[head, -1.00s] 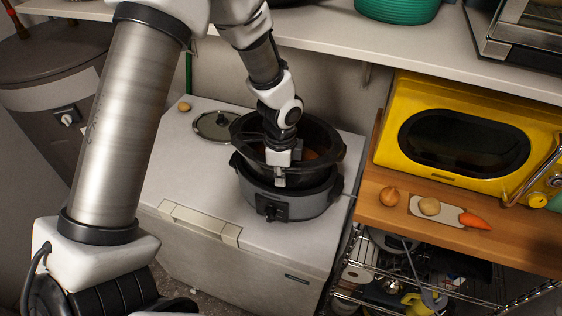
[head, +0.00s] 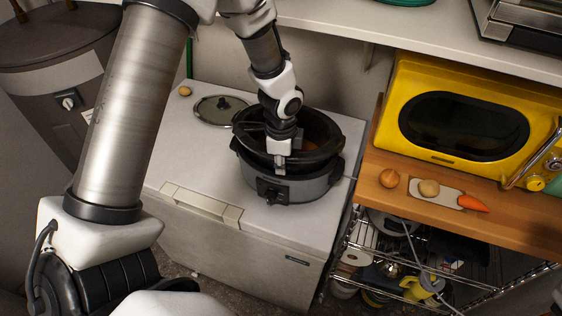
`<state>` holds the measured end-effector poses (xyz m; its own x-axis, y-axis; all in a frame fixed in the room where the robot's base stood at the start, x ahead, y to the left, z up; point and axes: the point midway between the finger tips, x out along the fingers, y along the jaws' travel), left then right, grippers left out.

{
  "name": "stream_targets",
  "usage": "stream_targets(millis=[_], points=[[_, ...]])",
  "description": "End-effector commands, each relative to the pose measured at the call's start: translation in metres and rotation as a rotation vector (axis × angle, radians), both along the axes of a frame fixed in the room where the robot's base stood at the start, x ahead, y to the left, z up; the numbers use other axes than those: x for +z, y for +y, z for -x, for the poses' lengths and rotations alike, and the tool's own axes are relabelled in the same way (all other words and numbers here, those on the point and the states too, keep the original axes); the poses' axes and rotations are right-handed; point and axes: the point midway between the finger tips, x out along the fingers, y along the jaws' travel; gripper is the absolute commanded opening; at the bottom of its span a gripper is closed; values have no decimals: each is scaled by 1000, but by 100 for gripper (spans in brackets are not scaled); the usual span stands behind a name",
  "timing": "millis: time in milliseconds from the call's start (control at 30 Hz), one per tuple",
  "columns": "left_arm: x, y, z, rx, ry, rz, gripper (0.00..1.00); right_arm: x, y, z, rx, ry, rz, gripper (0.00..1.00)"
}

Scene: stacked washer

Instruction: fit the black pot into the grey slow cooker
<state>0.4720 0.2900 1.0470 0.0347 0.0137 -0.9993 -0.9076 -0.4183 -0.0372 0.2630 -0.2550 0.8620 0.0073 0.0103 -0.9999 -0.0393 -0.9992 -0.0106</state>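The grey slow cooker (head: 305,190) stands on the white chest freezer, its dial facing me. The black oval pot (head: 327,146) is over and partly inside the cooker, with some dark wall showing between its rim and the cooker's rim. Orange-brown food shows inside the pot. My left gripper (head: 280,164) reaches down over the pot and appears shut on its near rim; the fingertips are small and dark there. Whether the pot touches the cooker's bottom is hidden. My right gripper is not in view.
A glass lid (head: 220,109) and a potato (head: 185,91) lie on the freezer (head: 185,150) behind left. At right, a wooden counter (head: 384,212) holds a yellow microwave (head: 410,90), an onion (head: 389,178) and a board with a carrot (head: 472,203). A shelf (head: 400,32) overhangs behind.

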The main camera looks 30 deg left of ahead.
Motion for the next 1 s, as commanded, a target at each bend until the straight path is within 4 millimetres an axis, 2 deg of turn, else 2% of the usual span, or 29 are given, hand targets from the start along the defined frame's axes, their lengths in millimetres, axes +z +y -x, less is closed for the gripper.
stream_targets(millis=[33, 833, 1000], points=[[-7, 0, 3, 1, 10, 1, 31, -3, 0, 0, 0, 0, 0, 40], [-3, 0, 1, 0, 3, 0, 31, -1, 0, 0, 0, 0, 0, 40], [9, 0, 1, 1, 2, 1, 31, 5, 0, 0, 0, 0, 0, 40]])
